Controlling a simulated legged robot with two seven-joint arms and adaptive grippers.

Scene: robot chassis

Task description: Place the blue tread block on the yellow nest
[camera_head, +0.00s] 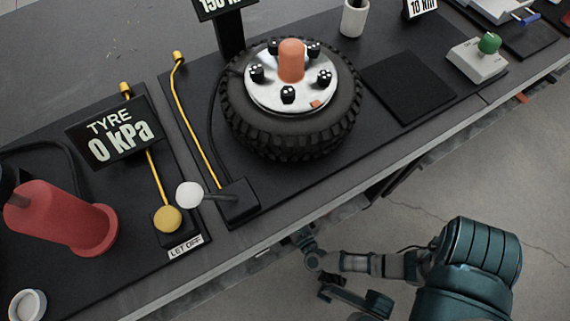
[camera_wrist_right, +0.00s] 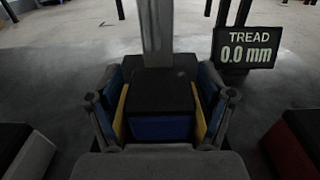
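The blue tread block (camera_wrist_right: 160,128), with a black top, sits between the two fingers of my right gripper (camera_wrist_right: 161,105) in the right wrist view. The fingers have blue outer parts and yellow strips facing the block. The strips lie close along its sides; whether they press on it I cannot tell. The head view shows neither this block nor my right gripper there. I cannot make out a separate yellow nest in either view. A teal-shouldered arm of mine shows at the lower right of the head view, with no clear gripper. My left gripper is not visible.
A TREAD display (camera_wrist_right: 248,48) reads 0.0 mm. A grey post (camera_wrist_right: 156,32) rises behind the block. A red block (camera_wrist_right: 287,150) and a grey block (camera_wrist_right: 32,158) flank the gripper. The head view shows a tyre (camera_head: 291,130), TYRE display (camera_head: 112,132) and red cylinder (camera_head: 62,218).

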